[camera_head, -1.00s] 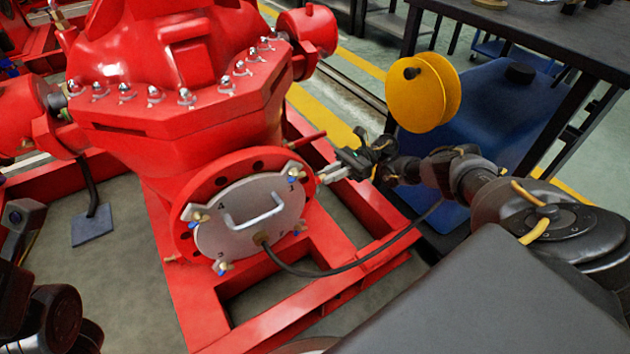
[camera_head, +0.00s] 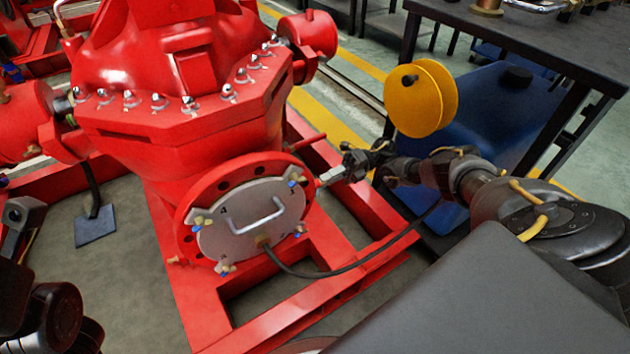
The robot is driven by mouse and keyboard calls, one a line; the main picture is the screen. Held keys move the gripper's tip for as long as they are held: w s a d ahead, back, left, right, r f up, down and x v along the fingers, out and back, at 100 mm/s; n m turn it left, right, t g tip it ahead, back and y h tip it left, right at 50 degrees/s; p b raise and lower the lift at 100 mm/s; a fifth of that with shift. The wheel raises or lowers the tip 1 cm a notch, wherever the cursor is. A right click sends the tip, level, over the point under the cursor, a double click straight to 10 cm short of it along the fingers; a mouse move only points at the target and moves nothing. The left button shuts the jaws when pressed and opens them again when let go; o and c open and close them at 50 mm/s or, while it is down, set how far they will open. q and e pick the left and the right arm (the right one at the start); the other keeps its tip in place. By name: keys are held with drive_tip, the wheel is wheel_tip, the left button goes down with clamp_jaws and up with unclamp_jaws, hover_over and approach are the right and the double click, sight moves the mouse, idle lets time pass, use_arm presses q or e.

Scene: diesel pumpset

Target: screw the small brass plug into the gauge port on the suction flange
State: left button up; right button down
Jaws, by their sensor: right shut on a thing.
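The red suction flange (camera_head: 190,205) faces me, covered by a grey round plate (camera_head: 235,232) with a handle and clamps at its rim. My right gripper (camera_head: 324,179) is at the right edge of the flange, its fingertips close against the rim. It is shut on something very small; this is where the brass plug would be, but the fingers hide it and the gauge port. I cannot tell how far the plug sits in. My left arm shows at the lower left edge; its gripper (camera_head: 14,215) is only partly seen there and its jaws are unclear.
A black hose (camera_head: 330,274) runs from the plate to the right, below my right arm. A yellow reel (camera_head: 415,98) and blue tank (camera_head: 490,120) stand behind that arm. A dark table (camera_head: 520,40) is at the upper right. Red base rails (camera_head: 290,318) lie below the flange.

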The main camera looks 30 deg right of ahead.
drive_tip(key=shift+a+m, duration=0.1)
drive_tip(key=shift+m, duration=0.3)
drive_tip(key=c, duration=1.3)
unclamp_jaws()
